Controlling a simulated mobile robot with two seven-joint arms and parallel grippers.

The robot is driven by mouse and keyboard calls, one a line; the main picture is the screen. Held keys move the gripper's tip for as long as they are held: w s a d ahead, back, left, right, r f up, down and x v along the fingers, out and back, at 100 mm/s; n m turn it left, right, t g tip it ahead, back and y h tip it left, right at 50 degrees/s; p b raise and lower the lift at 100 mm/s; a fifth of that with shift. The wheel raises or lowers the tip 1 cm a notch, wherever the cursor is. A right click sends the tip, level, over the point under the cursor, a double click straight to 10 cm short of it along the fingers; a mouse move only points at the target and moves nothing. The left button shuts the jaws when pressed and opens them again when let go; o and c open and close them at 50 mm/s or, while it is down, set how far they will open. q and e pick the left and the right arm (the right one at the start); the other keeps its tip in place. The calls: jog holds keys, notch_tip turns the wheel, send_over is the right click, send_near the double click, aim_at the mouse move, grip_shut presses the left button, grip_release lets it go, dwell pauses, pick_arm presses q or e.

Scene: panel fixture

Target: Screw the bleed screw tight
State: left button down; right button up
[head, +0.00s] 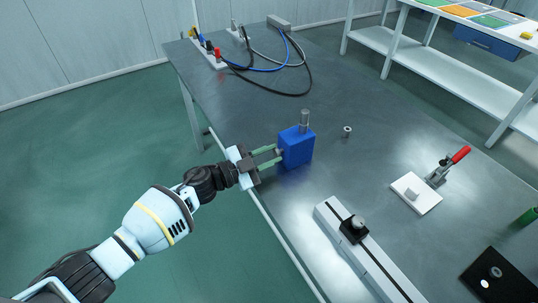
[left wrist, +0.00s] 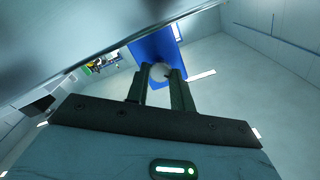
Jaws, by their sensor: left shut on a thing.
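A blue block (head: 297,150) with an upright metal cylinder (head: 304,120) on top stands at the table's near left edge. My left gripper (head: 277,155) reaches the block's left side, its greenish fingers nearly level. In the left wrist view the blue block (left wrist: 150,42) lies just beyond the fingertips. My left gripper (left wrist: 160,74) is shut on a pale round head, the bleed screw (left wrist: 159,71), at the block's face. The fingers hide part of it, and how deep it sits in the block cannot be told. My right gripper is in neither view.
On the dark table (head: 340,90) stand a small metal ring (head: 347,131), a red-handled clamp (head: 438,174) on a white plate, and a pale rail (head: 372,262) with a black slider. Cables (head: 300,75) lie at the back. The tabletop just behind the block is clear.

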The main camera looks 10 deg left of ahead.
pick_arm(q)
jog(key=c, duration=1.2)
grip_release()
jog(key=v, duration=0.8)
